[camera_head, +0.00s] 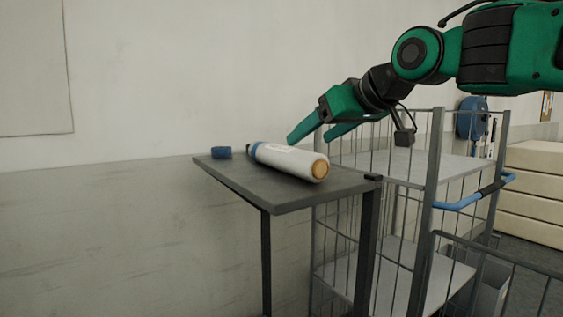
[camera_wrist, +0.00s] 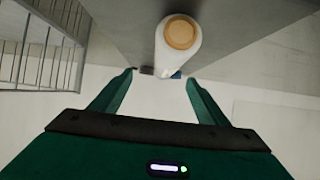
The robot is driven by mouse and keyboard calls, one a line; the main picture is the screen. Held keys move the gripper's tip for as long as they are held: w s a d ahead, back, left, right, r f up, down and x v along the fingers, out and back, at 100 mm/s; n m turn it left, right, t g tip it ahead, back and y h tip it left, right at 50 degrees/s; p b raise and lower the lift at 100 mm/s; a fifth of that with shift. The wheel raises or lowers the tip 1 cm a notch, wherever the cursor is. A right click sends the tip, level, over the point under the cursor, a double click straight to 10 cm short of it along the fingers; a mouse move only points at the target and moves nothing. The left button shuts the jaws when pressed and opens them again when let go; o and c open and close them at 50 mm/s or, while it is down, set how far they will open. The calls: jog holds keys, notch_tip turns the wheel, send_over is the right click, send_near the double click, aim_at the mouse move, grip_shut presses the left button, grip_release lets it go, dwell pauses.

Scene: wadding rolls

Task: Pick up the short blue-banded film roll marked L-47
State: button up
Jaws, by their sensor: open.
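A white film roll (camera_head: 291,161) with a blue band at its far left end and a tan core at its near end lies on its side on the grey table (camera_head: 290,195). Its label is too small to read. In the wrist view the roll (camera_wrist: 172,58) shows end-on, beyond and between my fingertips. My gripper (camera_head: 308,134) is open and empty, just above and behind the roll in the head view. In the wrist view my gripper's (camera_wrist: 160,76) green fingers are spread apart.
A small blue object (camera_head: 221,152) lies at the table's left corner. A wire cage trolley (camera_head: 437,190) with a blue handle stands close at the right of the table, below my arm. The wall (camera_head: 180,110) is right behind the table. Cream stacked blocks (camera_head: 535,190) stand at far right.

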aim_at(287, 153)
jog(key=x, duration=0.5)
jog(key=shift+a+f, duration=0.1)
jog(key=shift+a, duration=0.3)
jog(key=x, duration=0.5)
jog(key=shift+s+a+f, duration=0.1)
jog(key=shift+s+a, duration=0.2)
jog(key=c, duration=1.6)
